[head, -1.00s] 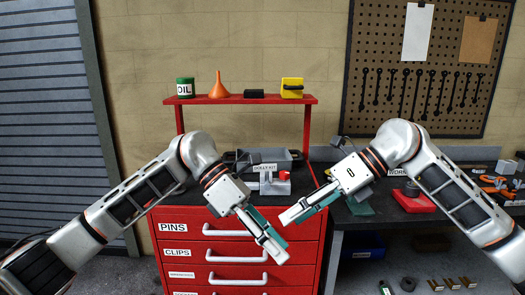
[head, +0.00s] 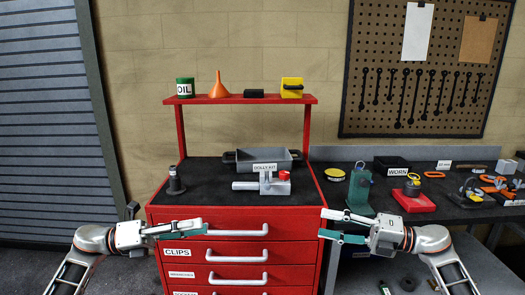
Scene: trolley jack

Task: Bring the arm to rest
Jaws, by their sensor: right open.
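My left gripper (head: 204,226) is in front of the red tool chest (head: 302,243), over its upper left drawer front. Its silver and teal fingers overlap from this side, so I cannot tell their gap; I see nothing held. My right gripper (head: 321,225) is at the chest's right edge, below the bench top. Its silver and teal fingers are apart with nothing between them. On the chest's black top stand a grey tray (head: 239,164) marked DOLLY KIT, a grey metal unit with a red knob (head: 270,186) and a dark upright cylinder (head: 176,183).
A red shelf (head: 236,99) above the chest holds an oil can, an orange funnel and a yellow box. The workbench (head: 453,210) at right holds a green stand (head: 359,192), a red-based part (head: 413,200) and several tools.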

